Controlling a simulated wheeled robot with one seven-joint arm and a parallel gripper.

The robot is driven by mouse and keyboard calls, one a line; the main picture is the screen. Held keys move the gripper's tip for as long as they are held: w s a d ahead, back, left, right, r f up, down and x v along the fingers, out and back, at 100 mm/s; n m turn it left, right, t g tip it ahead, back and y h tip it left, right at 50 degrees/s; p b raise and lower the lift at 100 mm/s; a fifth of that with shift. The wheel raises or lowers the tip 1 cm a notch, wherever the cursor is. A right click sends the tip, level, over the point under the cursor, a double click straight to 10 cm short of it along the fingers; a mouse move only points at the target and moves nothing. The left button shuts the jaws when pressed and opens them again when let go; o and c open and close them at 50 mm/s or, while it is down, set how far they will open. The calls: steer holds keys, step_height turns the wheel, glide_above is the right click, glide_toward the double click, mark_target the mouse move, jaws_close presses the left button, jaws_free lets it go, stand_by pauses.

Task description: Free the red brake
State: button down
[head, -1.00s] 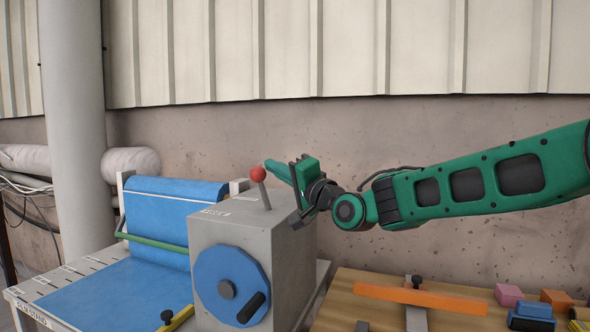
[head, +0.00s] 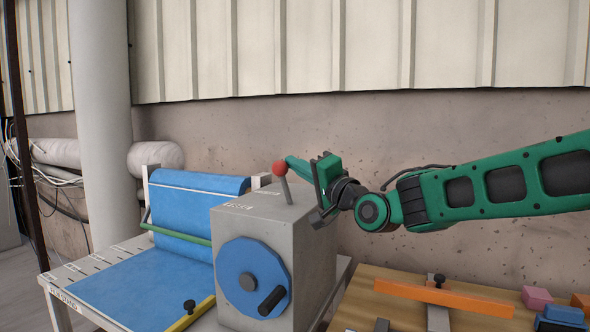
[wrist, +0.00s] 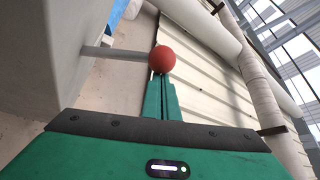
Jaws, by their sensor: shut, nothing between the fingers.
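The red brake is a lever with a red ball knob (head: 279,167) on a thin grey rod (head: 286,190), standing on top of a grey box (head: 280,240). The rod leans slightly left in the head view. My gripper (head: 289,160) is shut and empty, its green fingers pointing left behind the knob. In the wrist view the red knob (wrist: 162,59) sits right at the tips of the shut fingers (wrist: 160,78). I cannot tell whether they touch. The rod (wrist: 112,53) runs left from the knob to the box.
A blue wheel (head: 252,278) with a black handle is on the box's front. A blue-covered table (head: 130,285) with a green bar (head: 176,234) stands left. A wooden board (head: 400,305) with an orange bar (head: 445,298) and coloured blocks lies right. A wall (head: 430,130) is behind.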

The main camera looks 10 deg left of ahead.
steer(key=s+d, duration=0.2)
steer(key=d, duration=0.7)
steer(key=shift+s+f, duration=0.4)
steer(key=shift+f, duration=0.05)
